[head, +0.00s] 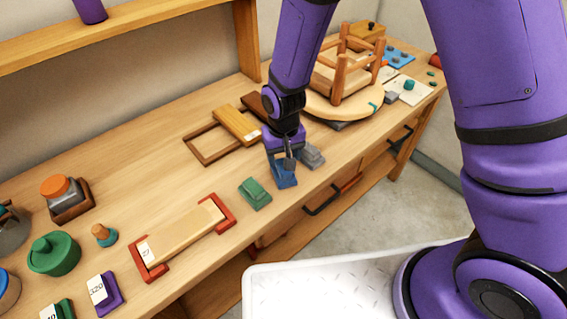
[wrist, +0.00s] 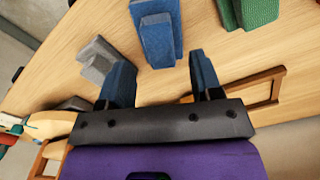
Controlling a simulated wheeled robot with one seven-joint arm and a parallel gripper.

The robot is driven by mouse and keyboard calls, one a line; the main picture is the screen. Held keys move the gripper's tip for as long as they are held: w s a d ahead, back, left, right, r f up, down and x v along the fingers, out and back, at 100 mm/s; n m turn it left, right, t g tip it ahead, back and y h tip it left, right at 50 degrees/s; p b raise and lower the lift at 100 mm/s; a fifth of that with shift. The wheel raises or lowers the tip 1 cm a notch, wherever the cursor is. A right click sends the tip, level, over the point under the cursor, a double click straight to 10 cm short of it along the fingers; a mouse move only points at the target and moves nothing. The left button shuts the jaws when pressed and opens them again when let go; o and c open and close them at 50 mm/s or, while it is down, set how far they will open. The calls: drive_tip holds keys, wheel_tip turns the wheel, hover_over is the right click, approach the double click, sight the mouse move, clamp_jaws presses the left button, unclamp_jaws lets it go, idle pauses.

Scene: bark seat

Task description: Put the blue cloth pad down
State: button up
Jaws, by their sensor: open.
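The blue cloth pad (head: 284,179) lies on the wooden bench near its front edge, between a green pad and a grey pad. In the wrist view the blue pad (wrist: 157,40) has a stepped block shape and rests on the bare wood. My gripper (head: 287,159) is directly above the pad in the head view and partly hides it. In the wrist view my gripper (wrist: 160,60) is open, its two blue fingers spread apart with nothing held between them. The pad is just beyond the fingertips, apart from them as far as I can see.
A green pad (head: 254,193) lies left of the blue pad, a grey pad (head: 312,156) right. Behind are a wooden frame (head: 196,157) and a wood block (head: 237,125). An upturned stool (head: 345,100) stands farther right. A red-ended wooden piece (head: 182,236) lies left.

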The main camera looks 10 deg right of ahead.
wheel_tip(320, 180, up, 8)
drive_tip(key=shift+f, duration=0.25)
drive_tip(key=s+d+r+m+t+y, duration=0.1)
drive_tip(key=s+d+r, duration=0.1)
drive_tip(key=d+r, duration=0.65)
drive_tip(key=s+d+r+t, duration=0.15)
drive_tip(key=d+r, duration=0.35)
drive_tip(key=r, duration=0.6)
drive_tip(key=s+d+r+t, duration=0.1)
drive_tip(key=s+d+r, duration=0.3)
drive_tip(key=s, duration=0.3)
drive_tip(key=s+d+r+m+t+h, duration=0.1)
drive_tip(key=s+d+r, duration=0.4)
drive_tip(key=s+d, duration=0.2)
drive_tip(key=shift+s+r+t, duration=0.25)
drive_tip(key=shift+s+t, duration=0.1)
drive_tip(key=shift+s, duration=0.2)
